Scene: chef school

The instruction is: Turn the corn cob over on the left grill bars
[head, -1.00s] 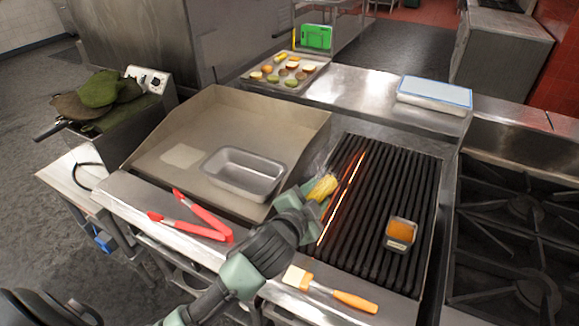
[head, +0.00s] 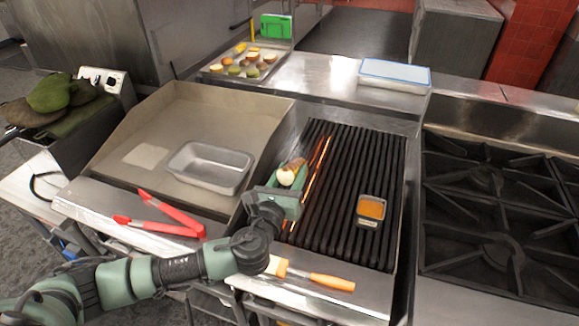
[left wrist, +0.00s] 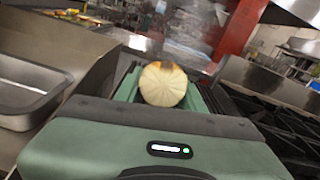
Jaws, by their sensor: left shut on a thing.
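The corn cob (head: 288,174) is at the left edge of the grill bars (head: 345,170), with its pale butt end towards me and a browned side showing. My left gripper (head: 285,190) is shut on it. In the left wrist view the cob's round cream-coloured end (left wrist: 163,84) sits between the green fingers, with a brown patch on top. Whether the cob touches the bars cannot be told. An orange glow shows between the left bars beside the gripper. My right gripper is not in view.
A brush (head: 310,275) lies on the front ledge. Red tongs (head: 170,217) and a metal pan (head: 212,166) are left, on the ledge and griddle. Burners (head: 500,210) are right.

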